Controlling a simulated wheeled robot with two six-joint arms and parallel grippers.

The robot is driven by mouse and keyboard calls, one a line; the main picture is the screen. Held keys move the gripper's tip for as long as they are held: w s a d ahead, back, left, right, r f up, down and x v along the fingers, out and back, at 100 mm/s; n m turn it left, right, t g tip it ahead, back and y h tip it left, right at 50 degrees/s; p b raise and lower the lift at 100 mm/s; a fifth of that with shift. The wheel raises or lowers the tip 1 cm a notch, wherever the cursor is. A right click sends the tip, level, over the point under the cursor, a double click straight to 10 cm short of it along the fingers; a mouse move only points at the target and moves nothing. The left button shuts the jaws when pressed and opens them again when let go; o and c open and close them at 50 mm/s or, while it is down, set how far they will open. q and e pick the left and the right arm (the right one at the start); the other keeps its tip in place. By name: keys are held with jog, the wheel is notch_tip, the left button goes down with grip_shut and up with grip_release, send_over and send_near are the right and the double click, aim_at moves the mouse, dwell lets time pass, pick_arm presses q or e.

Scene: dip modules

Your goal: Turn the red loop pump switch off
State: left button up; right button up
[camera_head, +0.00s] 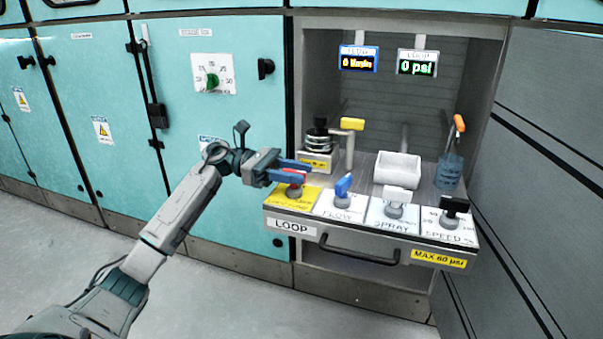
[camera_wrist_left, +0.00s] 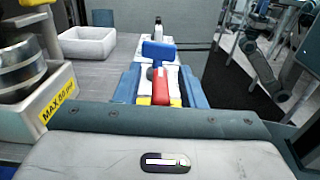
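The red loop pump switch (camera_head: 294,178) stands on the yellow panel at the left end of the control ledge, above the LOOP label (camera_head: 291,227). My left gripper (camera_head: 297,170) reaches it from the left and partly covers it. In the left wrist view the red handle (camera_wrist_left: 160,88) lies between the two blue fingers, with gaps on both sides. The left gripper is open around the handle. The loop display (camera_head: 417,63) reads 0 psi. My right gripper is not in view.
A blue FLOW switch (camera_head: 343,187), a white SPRAY switch (camera_head: 397,197) and a black SPEED switch (camera_head: 455,206) line the ledge to the right. Behind are a yellow-handled valve (camera_head: 352,125), a white basin (camera_head: 398,170) and a metal canister (camera_head: 319,140). Open floor lies in front.

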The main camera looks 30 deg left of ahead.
pick_arm(q)
jog(key=v, duration=0.9)
jog(key=shift+p, duration=0.3)
jog(key=shift+a, duration=0.15)
